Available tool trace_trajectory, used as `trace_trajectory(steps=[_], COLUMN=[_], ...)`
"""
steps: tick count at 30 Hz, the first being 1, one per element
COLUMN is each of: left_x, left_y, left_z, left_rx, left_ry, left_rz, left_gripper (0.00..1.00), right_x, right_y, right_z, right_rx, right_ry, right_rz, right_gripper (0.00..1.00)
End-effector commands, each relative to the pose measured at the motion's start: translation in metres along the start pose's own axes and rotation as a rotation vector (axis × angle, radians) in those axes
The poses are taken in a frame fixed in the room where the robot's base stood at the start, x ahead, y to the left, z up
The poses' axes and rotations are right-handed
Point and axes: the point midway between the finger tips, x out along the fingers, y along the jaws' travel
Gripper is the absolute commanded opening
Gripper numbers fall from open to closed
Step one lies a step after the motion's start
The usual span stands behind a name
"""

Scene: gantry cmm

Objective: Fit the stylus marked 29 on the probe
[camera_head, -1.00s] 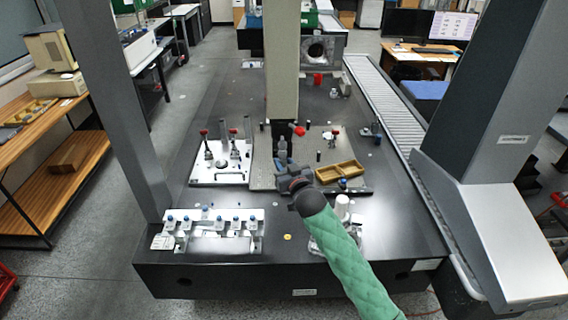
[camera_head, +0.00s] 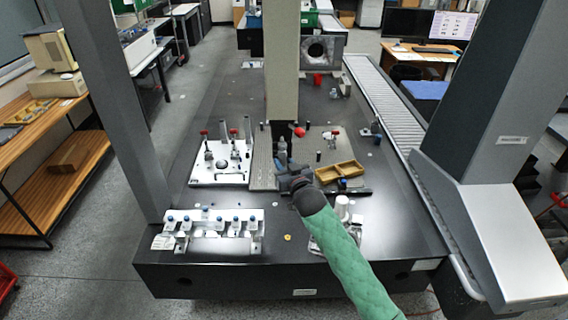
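A white stylus rack (camera_head: 233,226) stands at the front left of the black granite table and holds several blue-topped styli (camera_head: 203,213). Their markings are too small to read, so I cannot pick out number 29. A small grey upright part (camera_head: 282,149) shows just beyond my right gripper, below the tall column; I cannot tell whether it is the probe. My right gripper (camera_head: 283,170), on the green-sleeved arm, is over the middle of the table. Its fingertips are small and dark, and I cannot tell what lies between them. My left gripper is not in view.
A tan divided tray (camera_head: 339,172) lies right of my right gripper. A white fixture plate (camera_head: 221,164) with red-knobbed clamps stands left. A red ball (camera_head: 300,131) is near the column (camera_head: 282,60). White cylinders (camera_head: 342,207) stand beside my arm.

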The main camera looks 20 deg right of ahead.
Motion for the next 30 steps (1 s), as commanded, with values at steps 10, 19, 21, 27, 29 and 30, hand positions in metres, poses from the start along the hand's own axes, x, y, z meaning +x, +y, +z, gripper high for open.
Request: trace_trajectory(steps=[10, 19, 21, 27, 29, 30], left_x=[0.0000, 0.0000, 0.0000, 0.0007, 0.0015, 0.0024], left_y=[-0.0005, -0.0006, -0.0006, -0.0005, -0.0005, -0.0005], left_z=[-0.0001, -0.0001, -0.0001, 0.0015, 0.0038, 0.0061], left_rx=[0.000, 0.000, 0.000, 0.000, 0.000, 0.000], left_ry=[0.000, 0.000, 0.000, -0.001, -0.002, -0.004], left_rz=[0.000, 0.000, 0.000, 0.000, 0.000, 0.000], left_gripper=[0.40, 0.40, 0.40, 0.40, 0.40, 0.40], right_x=[0.0000, 0.0000, 0.0000, 0.0000, 0.0000, 0.0000], right_y=[-0.0001, -0.0001, -0.0001, 0.0000, 0.0000, -0.0001], right_z=[0.0002, 0.0002, 0.0002, 0.0001, 0.0001, 0.0001], right_rx=[0.000, 0.000, 0.000, 0.000, 0.000, 0.000], right_ry=[0.000, 0.000, 0.000, 0.000, 0.000, 0.000], right_rz=[0.000, 0.000, 0.000, 0.000, 0.000, 0.000], right_gripper=[0.04, 0.51, 0.51, 0.51, 0.51, 0.51])
